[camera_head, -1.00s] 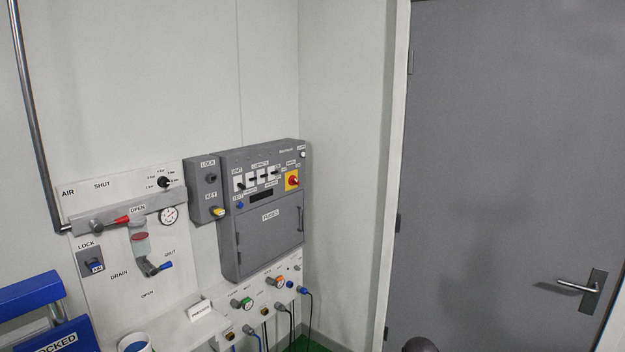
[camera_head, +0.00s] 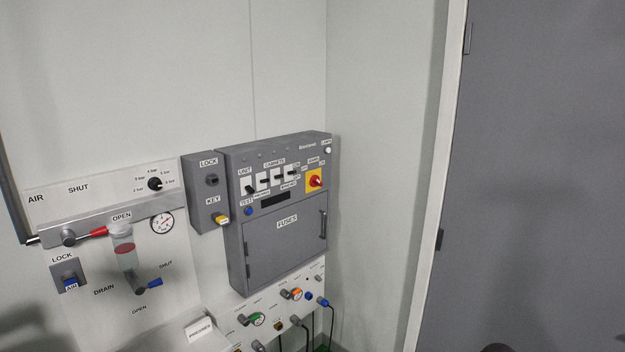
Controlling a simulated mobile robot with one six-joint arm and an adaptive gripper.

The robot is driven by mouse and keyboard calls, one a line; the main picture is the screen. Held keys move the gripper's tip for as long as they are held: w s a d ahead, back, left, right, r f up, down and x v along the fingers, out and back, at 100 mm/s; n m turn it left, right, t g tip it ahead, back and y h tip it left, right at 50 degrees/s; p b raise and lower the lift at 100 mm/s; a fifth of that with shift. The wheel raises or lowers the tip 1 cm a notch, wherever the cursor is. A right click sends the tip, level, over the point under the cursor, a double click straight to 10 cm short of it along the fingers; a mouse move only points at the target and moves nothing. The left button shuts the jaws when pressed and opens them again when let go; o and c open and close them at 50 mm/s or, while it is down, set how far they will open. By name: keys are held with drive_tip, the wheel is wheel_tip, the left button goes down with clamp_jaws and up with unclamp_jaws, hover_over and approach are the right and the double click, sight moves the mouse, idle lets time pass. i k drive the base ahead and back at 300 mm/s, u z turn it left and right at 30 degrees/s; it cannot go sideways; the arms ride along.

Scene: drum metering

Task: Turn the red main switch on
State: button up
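The red main switch (camera_head: 315,181) is a red rotary knob on a yellow square plate. It sits at the upper right of the grey electrical panel (camera_head: 285,225) on the wall, left of the room corner. The knob is too small to tell its exact position. A small pale lamp (camera_head: 327,150) is above it, near the panel's top right corner. A dark rounded shape at the bottom edge is too cut off to identify. My gripper is not in view.
Left of the panel is a grey lock box with a yellow key (camera_head: 222,219). Farther left is an air board with a red-handled valve (camera_head: 92,232) and a gauge (camera_head: 162,223). Sockets and cables (camera_head: 322,301) are below the panel. A grey door (camera_head: 545,180) is at right.

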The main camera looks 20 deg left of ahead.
sight(314, 181)
drive_tip(key=u, duration=0.45)
drive_tip(key=i, duration=0.85)
drive_tip(key=u, duration=0.5)
